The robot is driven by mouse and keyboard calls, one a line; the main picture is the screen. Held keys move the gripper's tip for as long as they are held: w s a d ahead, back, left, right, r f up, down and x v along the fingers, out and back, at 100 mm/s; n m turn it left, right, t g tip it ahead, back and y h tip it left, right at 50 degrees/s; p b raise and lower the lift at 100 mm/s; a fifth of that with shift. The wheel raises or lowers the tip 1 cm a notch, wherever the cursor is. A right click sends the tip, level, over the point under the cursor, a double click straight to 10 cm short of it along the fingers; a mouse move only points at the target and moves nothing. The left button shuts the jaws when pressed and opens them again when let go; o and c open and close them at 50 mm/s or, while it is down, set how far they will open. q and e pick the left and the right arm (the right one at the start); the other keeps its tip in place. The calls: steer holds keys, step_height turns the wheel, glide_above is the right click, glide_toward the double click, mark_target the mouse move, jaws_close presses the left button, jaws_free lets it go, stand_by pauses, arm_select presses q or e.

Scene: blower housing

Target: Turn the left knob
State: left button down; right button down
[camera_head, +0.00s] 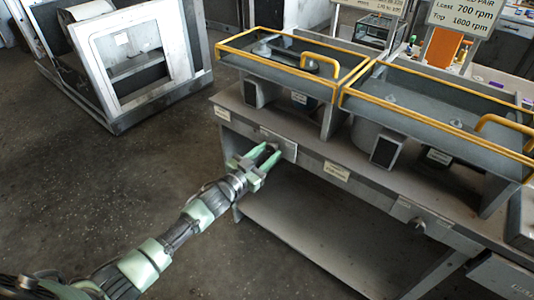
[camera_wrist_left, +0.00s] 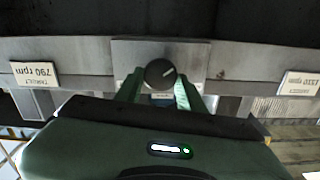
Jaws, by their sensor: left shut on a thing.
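The left knob (camera_wrist_left: 160,74) is a dark round knob with a light pointer mark, on a grey plate (camera_wrist_left: 190,55) on the bench's front rail. In the left wrist view it sits between the two green fingers of my left gripper (camera_wrist_left: 160,92), which are shut on it. In the head view my left gripper (camera_head: 266,157) reaches the plate from the left and hides most of the knob. Another knob (camera_head: 418,224) is farther right on the same rail, apart from my gripper. My right gripper is not in view.
The bench (camera_head: 330,160) carries blower units under yellow-railed covers (camera_head: 290,62). Small labels (camera_head: 336,171) sit on the rail, including a "790 rpm" label (camera_wrist_left: 35,75). A lower shelf (camera_head: 310,230) runs beneath. A grey cabinet (camera_head: 125,75) stands at the back left. Open floor (camera_head: 110,180) lies left of the bench.

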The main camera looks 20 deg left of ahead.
arm_select(q)
steer(key=m, duration=0.4)
steer(key=shift+f+m, duration=0.1)
steer(key=shift+m, duration=0.3)
steer(key=shift+b, duration=0.3)
steer(key=c, duration=0.9)
jaws_free()
steer(key=shift+s, duration=0.1)
steer(key=v, duration=0.7)
steer(key=shift+s+a, duration=0.1)
steer(key=shift+s, duration=0.25)
